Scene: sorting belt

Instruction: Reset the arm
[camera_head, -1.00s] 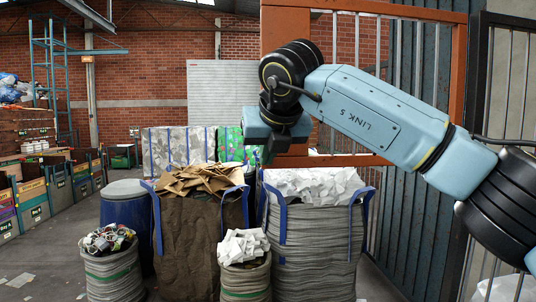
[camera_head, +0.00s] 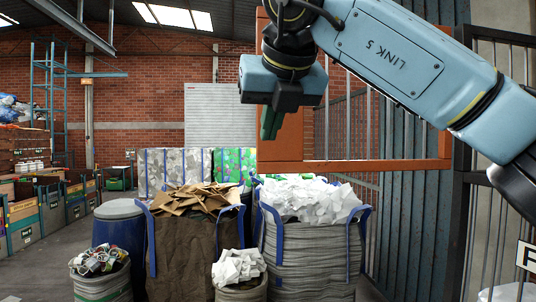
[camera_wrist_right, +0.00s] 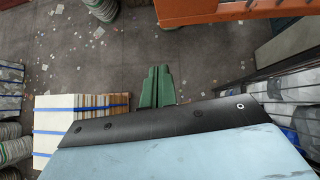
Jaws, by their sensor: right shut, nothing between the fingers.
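My right arm comes in from the right in the head view, raised high above the sacks. Its right gripper (camera_head: 270,122) points down with green fingers shut and nothing between them. In the right wrist view the same green fingers (camera_wrist_right: 158,88) lie close together over open floor. The gripper hangs above and behind the sack of white scraps, apart from everything. My left gripper is not in view.
A big sack of white scraps (camera_head: 308,250) and a brown sack of cardboard (camera_head: 185,255) stand in front. Smaller sacks and a blue barrel (camera_head: 119,222) stand near them. An orange frame with bars (camera_head: 380,150) is behind the arm.

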